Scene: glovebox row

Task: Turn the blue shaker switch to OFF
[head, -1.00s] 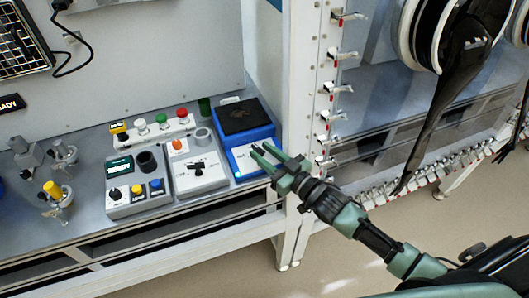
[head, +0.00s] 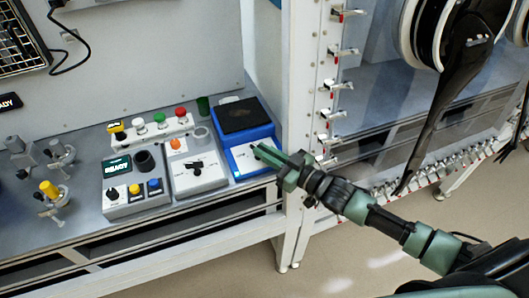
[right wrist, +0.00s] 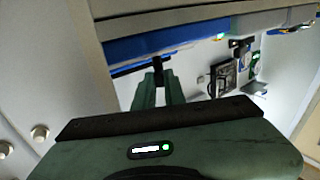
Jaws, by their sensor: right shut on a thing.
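The blue shaker (head: 263,131) with its dark square top stands at the right end of the bench. Its blue and white front (head: 240,160) faces me. My right gripper (head: 258,149) reaches in from the right to that front, and its fingers cover the switch in the head view. In the right wrist view, the gripper (right wrist: 158,84) is shut on a small black switch (right wrist: 158,66) below the blue shaker edge (right wrist: 160,40). I cannot read the switch's setting or its OFF mark. My left gripper is not in view.
A white-grey unit with a black knob (head: 197,168) stands just left of the shaker. A white frame post (head: 298,120) with several latches rises close to my right gripper.

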